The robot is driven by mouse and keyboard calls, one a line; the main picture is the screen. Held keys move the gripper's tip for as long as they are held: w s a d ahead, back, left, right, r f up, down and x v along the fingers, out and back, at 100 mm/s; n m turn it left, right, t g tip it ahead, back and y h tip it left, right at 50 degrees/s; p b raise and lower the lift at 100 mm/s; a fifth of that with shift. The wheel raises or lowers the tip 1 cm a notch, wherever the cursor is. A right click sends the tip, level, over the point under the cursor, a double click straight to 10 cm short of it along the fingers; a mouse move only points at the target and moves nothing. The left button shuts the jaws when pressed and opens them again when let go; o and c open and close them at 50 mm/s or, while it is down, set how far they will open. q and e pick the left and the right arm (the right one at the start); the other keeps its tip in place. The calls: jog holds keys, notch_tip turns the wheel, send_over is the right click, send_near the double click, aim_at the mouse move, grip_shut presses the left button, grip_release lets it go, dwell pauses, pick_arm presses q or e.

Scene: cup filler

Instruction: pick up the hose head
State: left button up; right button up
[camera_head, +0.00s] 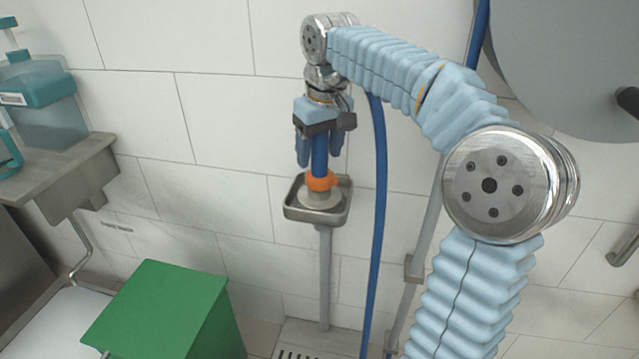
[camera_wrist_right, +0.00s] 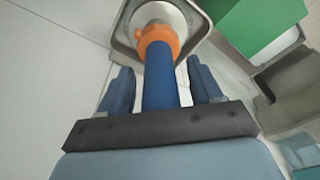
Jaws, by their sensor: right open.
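The hose head (camera_head: 321,178) is a blue cylinder with an orange collar. It stands upright on a pale round seat in a square metal holder (camera_head: 290,213) on a post by the wall. My right gripper (camera_head: 319,160) points down from above, with one finger on each side of the blue cylinder. In the right wrist view the hose head (camera_wrist_right: 160,80) lies between the two open fingers (camera_wrist_right: 159,85), with gaps on both sides. The orange collar is just beyond the fingertips. The top of the cylinder is hidden by the gripper. My left gripper is not in view.
A blue hose (camera_head: 379,215) hangs close right of the holder, beside a grey pipe (camera_head: 424,225). A green box (camera_head: 165,310) stands at lower left. A metal shelf (camera_head: 75,175) carries a teal-topped bottle (camera_head: 45,105). A tiled wall (camera_head: 220,120) is behind.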

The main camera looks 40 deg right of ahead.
jog(key=shift+r, duration=0.1)
grip_shut()
dwell(0.3)
